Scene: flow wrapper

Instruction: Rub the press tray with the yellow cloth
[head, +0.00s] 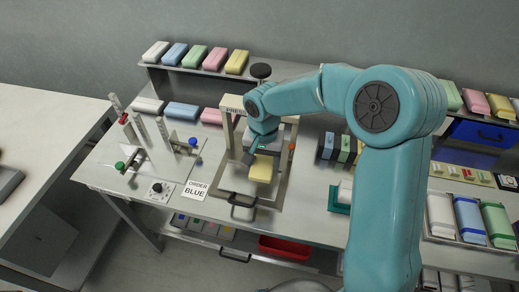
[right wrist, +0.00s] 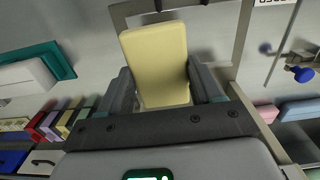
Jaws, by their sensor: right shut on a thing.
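The yellow cloth (head: 261,170) looks like a thick folded pad. My right gripper (head: 256,152) is shut on it, and in the right wrist view the cloth (right wrist: 157,62) sits between the two fingers. The press tray (head: 233,183) is a flat grey tray with a dark front handle, at the foot of the press (head: 228,130). The cloth is over the tray; I cannot tell whether it touches. The tray also shows beyond the cloth in the right wrist view (right wrist: 218,38). The gripper and cloth hide part of the tray. My left gripper is not in view.
The press posts stand close around my right gripper. An "ORDER BLUE" card (head: 195,190) and a dial box (head: 159,190) lie left of the tray. A teal holder (head: 340,200) stands to the right. Shelves with coloured packs (head: 196,57) line the back.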

